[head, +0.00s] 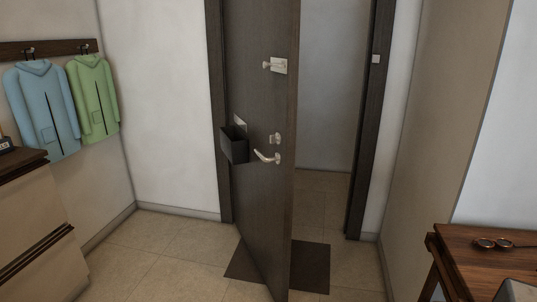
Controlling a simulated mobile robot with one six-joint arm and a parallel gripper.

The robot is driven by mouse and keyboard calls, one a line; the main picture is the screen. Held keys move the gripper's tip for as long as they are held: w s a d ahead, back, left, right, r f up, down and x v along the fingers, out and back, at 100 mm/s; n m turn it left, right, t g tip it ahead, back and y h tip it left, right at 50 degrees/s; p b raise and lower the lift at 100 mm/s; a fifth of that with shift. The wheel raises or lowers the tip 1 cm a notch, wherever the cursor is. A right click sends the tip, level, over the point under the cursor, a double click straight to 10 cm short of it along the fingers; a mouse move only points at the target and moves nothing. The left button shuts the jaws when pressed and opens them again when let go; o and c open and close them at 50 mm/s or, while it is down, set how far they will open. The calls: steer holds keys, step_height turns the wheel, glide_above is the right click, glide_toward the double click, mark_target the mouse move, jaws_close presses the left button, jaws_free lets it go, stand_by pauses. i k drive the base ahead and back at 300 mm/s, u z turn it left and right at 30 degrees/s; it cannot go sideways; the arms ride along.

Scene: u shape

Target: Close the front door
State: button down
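The front door (262,190) is dark brown and stands ajar, swung into the room on its left-hand side. Its free edge points toward me. It carries a lever handle (267,157), a lock knob above the handle (275,139) and a latch fitting higher up (277,66). A dark box (235,148) is fixed to its face. The dark door frame (367,130) shows on the right, and a grey wall and tiled floor show through the gap. My gripper is not in this view.
A dark mat (311,268) lies under and beside the door. A cabinet (35,215) stands at the left below hanging blue (43,110) and green (93,95) coats. A wooden table (480,262) with glasses (492,243) is at the lower right. Tiled floor (165,255) left of the door is clear.

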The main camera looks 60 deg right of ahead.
mark_target(262, 103)
steer(key=z, duration=0.15)
steer(key=i, duration=0.95)
steer(key=u, duration=0.1)
